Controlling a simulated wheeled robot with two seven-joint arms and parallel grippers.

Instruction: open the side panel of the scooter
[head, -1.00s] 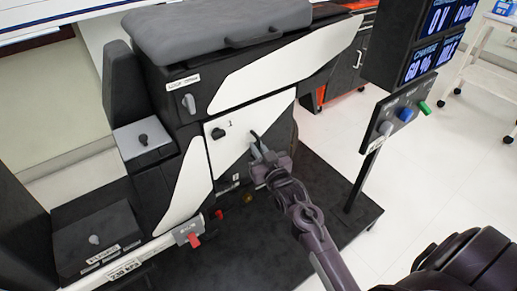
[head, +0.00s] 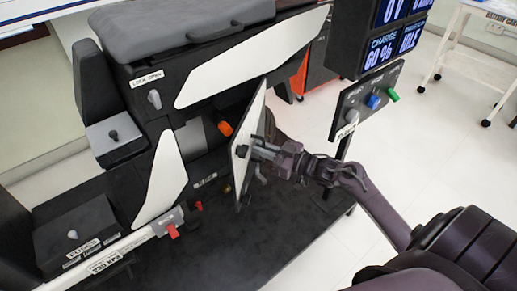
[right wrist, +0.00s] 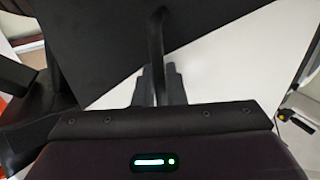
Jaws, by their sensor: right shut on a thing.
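The scooter's side panel (head: 246,145), black and white, stands swung out from the body and shows nearly edge-on in the head view. My right gripper (head: 262,151) is at its outer face, shut on the dark panel handle (right wrist: 156,40). In the right wrist view, my right gripper's fingers (right wrist: 160,86) close around the handle's lower end in front of the panel's black and white face (right wrist: 215,65). Behind the panel, the open bay shows an orange part (head: 225,128) and a grey block (head: 191,137). My left gripper is in neither view.
A control box (head: 365,98) on a post and a dark display (head: 395,40) stand to the right of the panel. The black platform (head: 200,240) lies below the scooter. A grey-and-red clamp (head: 172,222) sits low at the front.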

